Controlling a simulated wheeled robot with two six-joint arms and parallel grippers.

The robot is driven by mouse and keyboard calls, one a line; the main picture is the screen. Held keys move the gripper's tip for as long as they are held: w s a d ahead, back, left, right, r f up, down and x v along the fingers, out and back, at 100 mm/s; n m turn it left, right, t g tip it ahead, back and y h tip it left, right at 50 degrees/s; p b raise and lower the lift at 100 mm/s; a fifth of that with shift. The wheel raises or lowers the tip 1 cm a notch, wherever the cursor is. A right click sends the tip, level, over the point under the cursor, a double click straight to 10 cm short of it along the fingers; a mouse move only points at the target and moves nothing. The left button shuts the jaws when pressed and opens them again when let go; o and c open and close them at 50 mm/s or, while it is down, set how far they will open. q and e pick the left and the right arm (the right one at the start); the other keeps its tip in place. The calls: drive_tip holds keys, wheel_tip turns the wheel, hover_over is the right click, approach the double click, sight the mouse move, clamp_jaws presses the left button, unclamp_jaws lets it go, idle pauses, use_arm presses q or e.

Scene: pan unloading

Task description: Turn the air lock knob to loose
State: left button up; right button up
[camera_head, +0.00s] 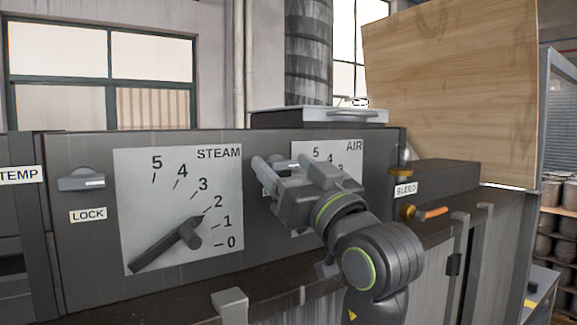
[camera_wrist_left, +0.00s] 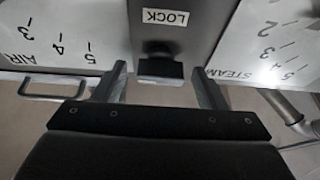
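The air lock knob (camera_wrist_left: 160,67) is a dark block under an upside-down LOCK label (camera_wrist_left: 165,17) in the left wrist view, between the AIR and STEAM panels. My left gripper (camera_wrist_left: 159,75) is open, with one finger on each side of the knob and a gap to both. Whether the fingers reach past the knob's front is hard to tell. My right gripper is in neither view.
The STEAM dial (camera_head: 140,170) has a long dark pointer (camera_head: 165,250). Left of it is another lock knob (camera_head: 82,180) with its LOCK label (camera_head: 88,215). The AIR dial (camera_head: 352,154) is partly hidden by my gripper. A BLEED valve (camera_head: 425,212) with an orange handle sits to the right.

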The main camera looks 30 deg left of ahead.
use_arm(q)
drive_tip(key=c, duration=0.9)
drive_tip(key=shift+f+n+g+b, duration=0.15)
drive_tip(key=shift+n+g+b, duration=0.25)
drive_tip(key=shift+n+b, duration=0.4)
drive_tip(key=shift+c, duration=0.2)
drive_tip(key=n+g+b, duration=0.1)
drive_tip(key=n+b, duration=0.2)
drive_tip(key=n+g+b, duration=0.2)
drive_tip(key=n+b, duration=0.1)
drive_tip(key=n, duration=0.1)
drive_tip(key=shift+y, duration=0.4)
drive_tip(key=shift+n+g+b, duration=0.65)
drive_tip(key=shift+n+g, duration=0.15)
drive_tip(key=shift+n, duration=0.4)
drive_tip(key=n+g+b, duration=0.1)
drive_tip(key=n, duration=0.2)
drive_tip(key=shift+g+h, duration=0.3)
drive_tip(key=shift+h, duration=0.1)
drive_tip(key=n, duration=0.2)
drive_tip(key=shift+r+n+g+h+b, duration=0.2)
drive_tip(key=shift+n+g+h+b, duration=0.1)
drive_tip(key=shift+b, duration=0.1)
drive_tip(key=n+h, duration=0.1)
drive_tip(key=n, duration=0.1)
drive_tip(key=shift+w+r+n, duration=0.1)
drive_tip(key=shift+n, duration=0.2)
drive_tip(key=shift+n+g+h, duration=0.4)
drive_tip(key=shift+n+h, duration=0.2)
drive_tip(key=shift+n, duration=0.9)
